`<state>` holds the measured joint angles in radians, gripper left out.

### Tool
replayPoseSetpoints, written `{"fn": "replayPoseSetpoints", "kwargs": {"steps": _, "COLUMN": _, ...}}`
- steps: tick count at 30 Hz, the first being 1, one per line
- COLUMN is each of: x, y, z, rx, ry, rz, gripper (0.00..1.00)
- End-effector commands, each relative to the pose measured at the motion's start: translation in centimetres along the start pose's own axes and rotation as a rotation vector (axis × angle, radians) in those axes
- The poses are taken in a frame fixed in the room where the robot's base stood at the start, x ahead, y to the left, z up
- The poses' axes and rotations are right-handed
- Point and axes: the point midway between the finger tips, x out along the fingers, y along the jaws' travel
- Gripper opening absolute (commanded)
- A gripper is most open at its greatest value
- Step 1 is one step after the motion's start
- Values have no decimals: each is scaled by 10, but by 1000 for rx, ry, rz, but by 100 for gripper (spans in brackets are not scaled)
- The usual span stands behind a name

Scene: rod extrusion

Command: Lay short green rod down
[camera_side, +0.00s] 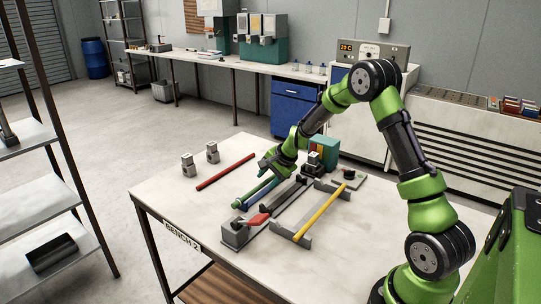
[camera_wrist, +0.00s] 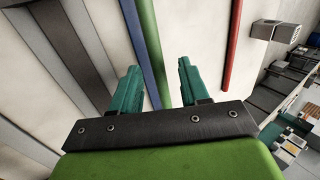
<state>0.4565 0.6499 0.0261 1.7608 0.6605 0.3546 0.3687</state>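The short green rod (camera_side: 246,199) lies on the bench top, close beside a blue rod (camera_side: 262,193). In the wrist view the green rod (camera_wrist: 150,45) runs between the two teal fingers of my gripper (camera_wrist: 160,85), with bare gaps beside it. The blue rod (camera_wrist: 138,35) runs along its left side, near the left finger. My gripper (camera_side: 270,165) is open over the far part of the rods, fingers pointing down. Its arm hides the far end of the green rod in the side view. I cannot tell its height above the rod.
A red rod (camera_side: 226,171) lies left of the green rod, near two small grey blocks (camera_side: 188,166). Right of the rods stand a grey rail fixture (camera_side: 285,203) with a red-handled clamp (camera_side: 258,220) and a yellow rod (camera_side: 320,212) on two supports. The bench's front left is clear.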

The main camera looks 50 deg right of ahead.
Motion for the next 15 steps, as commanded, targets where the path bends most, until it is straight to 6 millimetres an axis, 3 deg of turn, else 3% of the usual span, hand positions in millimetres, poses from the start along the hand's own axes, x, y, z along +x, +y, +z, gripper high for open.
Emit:
{"fn": "replayPoseSetpoints", "kwargs": {"steps": 8, "x": -8, "y": 0, "z": 0, "rx": -1, "ry": 1, "rz": -1, "gripper": 45}}
{"fn": "replayPoseSetpoints", "kwargs": {"steps": 15, "x": -55, "y": -1, "z": 0, "rx": 0, "ry": 3, "rz": -5, "gripper": 45}}
